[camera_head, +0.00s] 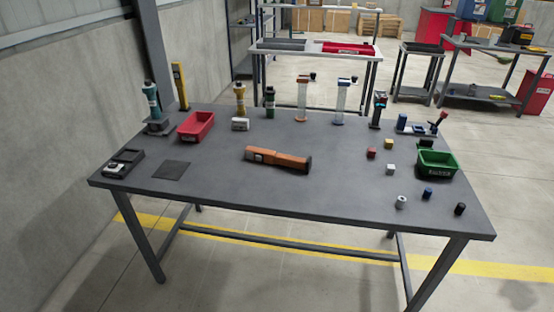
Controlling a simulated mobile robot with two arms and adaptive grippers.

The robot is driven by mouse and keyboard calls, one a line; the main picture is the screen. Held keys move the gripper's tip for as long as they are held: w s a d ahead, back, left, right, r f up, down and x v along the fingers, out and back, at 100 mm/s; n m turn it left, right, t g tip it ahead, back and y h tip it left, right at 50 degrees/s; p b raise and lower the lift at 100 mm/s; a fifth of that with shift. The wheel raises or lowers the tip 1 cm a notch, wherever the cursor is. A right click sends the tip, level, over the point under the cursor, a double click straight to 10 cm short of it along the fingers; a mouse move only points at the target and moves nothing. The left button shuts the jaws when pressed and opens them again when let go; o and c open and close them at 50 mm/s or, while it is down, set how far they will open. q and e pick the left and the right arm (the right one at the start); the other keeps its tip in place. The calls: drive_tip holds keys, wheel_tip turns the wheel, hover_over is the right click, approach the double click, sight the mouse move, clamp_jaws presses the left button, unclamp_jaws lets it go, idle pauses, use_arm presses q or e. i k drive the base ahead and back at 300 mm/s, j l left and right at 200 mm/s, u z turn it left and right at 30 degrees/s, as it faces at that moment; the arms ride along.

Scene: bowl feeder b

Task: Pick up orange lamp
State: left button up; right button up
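The orange lamp (278,158) lies on its side near the middle of the grey table (240,194). It is a long orange body with a dark end at the right and a dark patch with a small light mark towards the left. Nothing covers it and bare tabletop surrounds it. Neither of my grippers shows in the head view.
A red bin (196,126) stands at the back left and a green bin (437,164) at the right. Small blocks and cylinders lie near the green bin. Upright tools line the back edge. The table's front middle is clear.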

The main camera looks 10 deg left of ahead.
sight(268, 157)
drive_tip(key=i+j, duration=0.25)
drive_tip(key=j, duration=0.15)
drive_tip(key=i+j, duration=0.2)
drive_tip(key=j, duration=0.25)
drive_tip(key=i+j, duration=0.25)
drive_tip(key=j, duration=0.15)
